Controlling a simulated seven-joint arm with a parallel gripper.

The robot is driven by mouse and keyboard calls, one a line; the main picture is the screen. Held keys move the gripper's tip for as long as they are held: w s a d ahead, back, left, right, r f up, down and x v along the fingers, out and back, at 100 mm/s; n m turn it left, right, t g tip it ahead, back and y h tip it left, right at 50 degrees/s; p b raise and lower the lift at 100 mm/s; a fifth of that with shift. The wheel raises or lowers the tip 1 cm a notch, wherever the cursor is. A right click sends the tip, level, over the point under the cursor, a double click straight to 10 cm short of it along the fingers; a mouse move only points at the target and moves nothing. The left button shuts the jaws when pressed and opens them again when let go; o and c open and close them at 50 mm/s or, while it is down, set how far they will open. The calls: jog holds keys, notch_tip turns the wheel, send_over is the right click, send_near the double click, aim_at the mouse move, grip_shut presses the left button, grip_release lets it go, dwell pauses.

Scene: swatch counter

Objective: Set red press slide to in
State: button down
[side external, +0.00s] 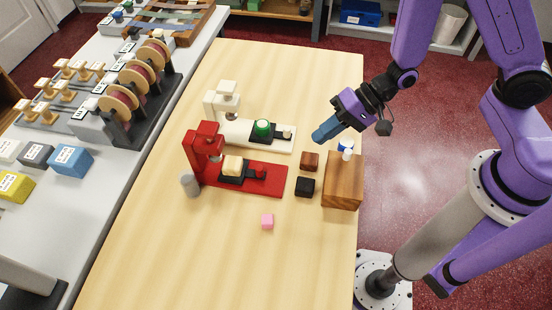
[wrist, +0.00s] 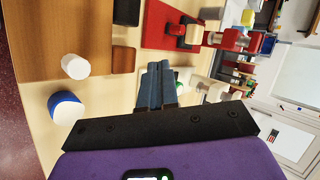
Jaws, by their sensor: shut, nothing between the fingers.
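The red press (side external: 208,141) stands on the table with its red base (side external: 272,187) running right. Its black slide (side external: 247,178) carries a cream block (side external: 232,165) to the right of the press head, and a red knob (side external: 261,172) is at the slide's right end. In the wrist view the red knob (wrist: 176,29) and cream block (wrist: 192,35) show beyond my fingers. My gripper (side external: 318,138) is shut and empty, above the table, right of and behind the red knob, apart from it.
A white press (side external: 228,103) with a green-topped piece (side external: 263,128) stands behind the red one. A wooden block (side external: 342,192), a brown block (side external: 309,161) and a black block (side external: 305,187) lie right of the red base.

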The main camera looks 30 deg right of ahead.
aim_at(264, 171)
jog(key=shift+x, duration=2.3)
jog(key=x, duration=0.4)
jog(key=shift+a+f, duration=0.2)
jog(key=shift+f, duration=0.05)
jog(key=a, duration=0.1)
jog(key=w+a, duration=0.1)
jog(key=a, duration=0.1)
jog(key=shift+f, duration=0.1)
jog(key=shift+w+a, duration=0.2)
jog(key=shift+a, duration=0.35)
jog(key=shift+w+a, duration=1.6)
jog(key=shift+w, duration=0.1)
